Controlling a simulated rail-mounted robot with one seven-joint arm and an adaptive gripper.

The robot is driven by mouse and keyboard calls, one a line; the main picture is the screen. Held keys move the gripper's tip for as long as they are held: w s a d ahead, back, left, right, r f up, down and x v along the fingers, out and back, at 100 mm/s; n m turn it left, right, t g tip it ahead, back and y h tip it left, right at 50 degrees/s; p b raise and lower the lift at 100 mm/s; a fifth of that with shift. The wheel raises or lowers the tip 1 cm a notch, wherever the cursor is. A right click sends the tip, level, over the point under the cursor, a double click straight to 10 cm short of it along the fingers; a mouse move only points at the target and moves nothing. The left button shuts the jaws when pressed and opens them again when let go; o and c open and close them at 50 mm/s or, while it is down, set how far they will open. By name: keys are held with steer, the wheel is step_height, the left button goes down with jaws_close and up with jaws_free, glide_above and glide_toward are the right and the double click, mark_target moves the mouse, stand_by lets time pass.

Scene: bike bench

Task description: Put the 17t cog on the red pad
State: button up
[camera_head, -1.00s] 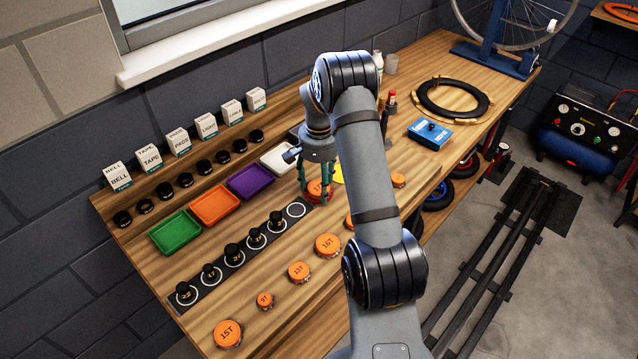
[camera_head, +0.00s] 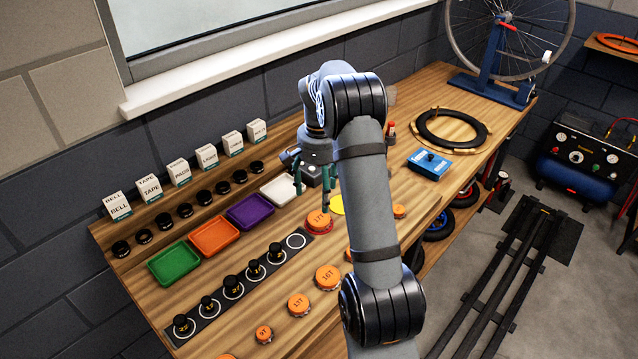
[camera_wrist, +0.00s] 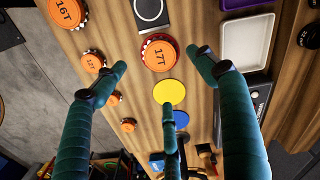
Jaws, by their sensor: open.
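The orange 17T cog (camera_head: 319,222) lies flat, label up, on the red pad (camera_head: 320,233), whose red edge shows around it. The cog also shows in the wrist view (camera_wrist: 159,54), with a thin red border around it. My gripper (camera_head: 312,195) is open and empty, above and a little behind the cog, clear of it. In the wrist view its fingers (camera_wrist: 160,76) are spread wide with nothing between them.
A yellow pad (camera_wrist: 169,92) and a blue pad (camera_wrist: 181,120) lie beside the red one. Other orange cogs, including the 16T (camera_head: 327,277), line the front. A black strip with knobs (camera_head: 233,286) and green, orange, purple and white trays (camera_head: 277,190) are to the left.

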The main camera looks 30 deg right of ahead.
mark_target(319, 218)
steer(key=shift+r, duration=1.65)
steer(key=shift+f, duration=0.1)
step_height(319, 218, down, 12)
steer(key=shift+f, duration=0.2)
step_height(319, 218, up, 2)
steer(key=shift+w+r, duration=0.1)
steer(key=shift+r, duration=0.7)
